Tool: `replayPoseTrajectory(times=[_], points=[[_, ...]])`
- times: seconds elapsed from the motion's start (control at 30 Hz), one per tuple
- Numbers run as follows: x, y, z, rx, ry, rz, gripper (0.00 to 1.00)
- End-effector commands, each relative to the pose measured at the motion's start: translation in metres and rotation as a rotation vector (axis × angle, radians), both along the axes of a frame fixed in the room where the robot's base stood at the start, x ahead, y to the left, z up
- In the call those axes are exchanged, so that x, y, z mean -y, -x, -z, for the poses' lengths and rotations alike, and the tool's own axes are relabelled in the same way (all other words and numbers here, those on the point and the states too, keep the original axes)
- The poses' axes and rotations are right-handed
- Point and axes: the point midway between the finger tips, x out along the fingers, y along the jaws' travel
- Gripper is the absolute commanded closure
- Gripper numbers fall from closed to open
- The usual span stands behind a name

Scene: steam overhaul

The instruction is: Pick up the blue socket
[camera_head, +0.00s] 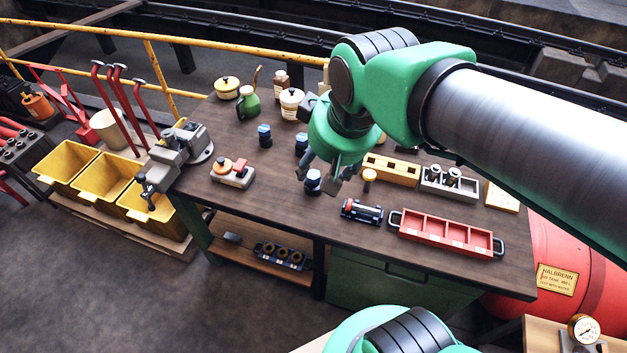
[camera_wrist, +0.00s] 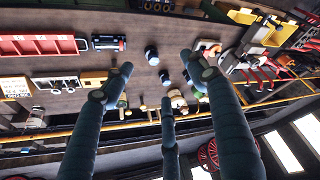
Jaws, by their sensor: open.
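Three dark blue sockets stand on the brown workbench (camera_head: 230,195) in the head view. One socket (camera_head: 264,135) is at left, one (camera_head: 301,143) is beside my wrist, and the nearest one (camera_head: 312,182) appears between my fingertips. My gripper (camera_head: 322,178) points down with its fingers spread and nothing held. In the wrist view my gripper (camera_wrist: 160,76) is open, and the nearest socket (camera_wrist: 151,56) shows between its two outer fingers, apart from them. The other sockets (camera_wrist: 164,77) (camera_wrist: 186,75) show farther off. The height of my fingertips above the bench is hard to tell.
A black cylindrical tool (camera_head: 362,212) and a red tray (camera_head: 447,234) lie right of the nearest socket. A small yellow-topped piece (camera_head: 369,177) stands close right of my fingers. A vise (camera_head: 182,150) is at the left end. Bare bench lies in front.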

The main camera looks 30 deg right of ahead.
Motion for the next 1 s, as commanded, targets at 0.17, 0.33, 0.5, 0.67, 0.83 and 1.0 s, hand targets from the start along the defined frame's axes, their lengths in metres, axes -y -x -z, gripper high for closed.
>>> replayPoseTrajectory(times=[0.17, 0.33, 0.5, 0.67, 0.83, 1.0], points=[[0.01, -0.043, 0.006, -0.064, 0.037, -0.074, 0.42], [0.022, -0.082, 0.019, -0.121, 0.068, -0.149, 0.42], [0.034, -0.121, 0.038, -0.177, 0.091, -0.227, 0.42], [0.047, -0.154, 0.063, -0.229, 0.107, -0.301, 0.42], [0.062, -0.187, 0.096, -0.282, 0.118, -0.382, 0.42], [0.078, -0.215, 0.135, -0.335, 0.123, -0.466, 0.42]])
